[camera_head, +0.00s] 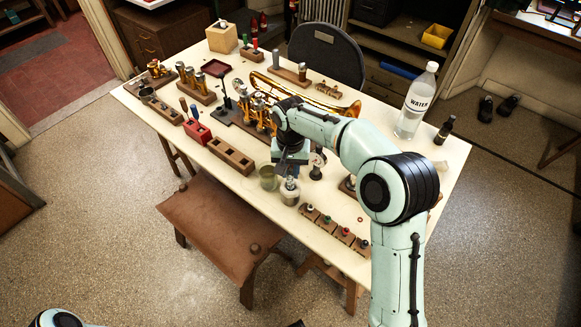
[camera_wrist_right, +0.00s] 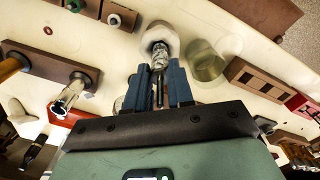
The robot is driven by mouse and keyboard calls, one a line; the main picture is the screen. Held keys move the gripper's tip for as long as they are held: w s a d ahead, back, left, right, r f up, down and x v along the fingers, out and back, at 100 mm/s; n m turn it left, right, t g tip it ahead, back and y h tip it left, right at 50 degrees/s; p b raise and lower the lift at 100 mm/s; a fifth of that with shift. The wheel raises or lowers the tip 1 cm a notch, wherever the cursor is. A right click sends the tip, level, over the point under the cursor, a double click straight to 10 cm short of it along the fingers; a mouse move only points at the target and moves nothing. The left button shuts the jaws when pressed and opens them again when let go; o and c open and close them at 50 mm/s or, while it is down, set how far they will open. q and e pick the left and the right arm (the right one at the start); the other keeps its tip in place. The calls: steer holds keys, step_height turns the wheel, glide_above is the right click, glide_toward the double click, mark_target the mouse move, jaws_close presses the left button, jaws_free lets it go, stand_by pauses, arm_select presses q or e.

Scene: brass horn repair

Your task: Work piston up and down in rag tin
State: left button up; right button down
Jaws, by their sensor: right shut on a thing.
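My right gripper (camera_head: 291,171) is over the front edge of the table, pointing down. In the right wrist view, its two blue fingers (camera_wrist_right: 160,82) are shut on a silvery piston (camera_wrist_right: 163,60). The piston's far end is at the mouth of a pale round tin (camera_wrist_right: 152,34), which seems to be the rag tin. I cannot tell how deep the piston sits in it. In the head view the tin (camera_head: 290,196) stands right below the gripper, with the piston mostly hidden there. My left gripper is out of view.
A greenish see-through cup (camera_head: 268,178) stands close beside the tin, also in the right wrist view (camera_wrist_right: 208,62). A wooden block with holes (camera_head: 231,156) lies to the left, a row of small blocks (camera_head: 328,226) to the right. A brass horn (camera_head: 300,94) lies behind.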

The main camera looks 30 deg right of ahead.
mark_target(291, 181)
steer(key=shift+f+b, duration=1.45)
steer(key=shift+f, duration=1.55)
steer(key=shift+r+p, duration=1.5)
steer(key=shift+r, duration=0.35)
steer(key=shift+f, duration=0.1)
steer(key=shift+f+b, duration=0.9)
steer(key=shift+f, duration=0.75)
steer(key=shift+r+p, duration=1.35)
steer(key=shift+r, duration=0.4)
steer(key=shift+f, duration=0.15)
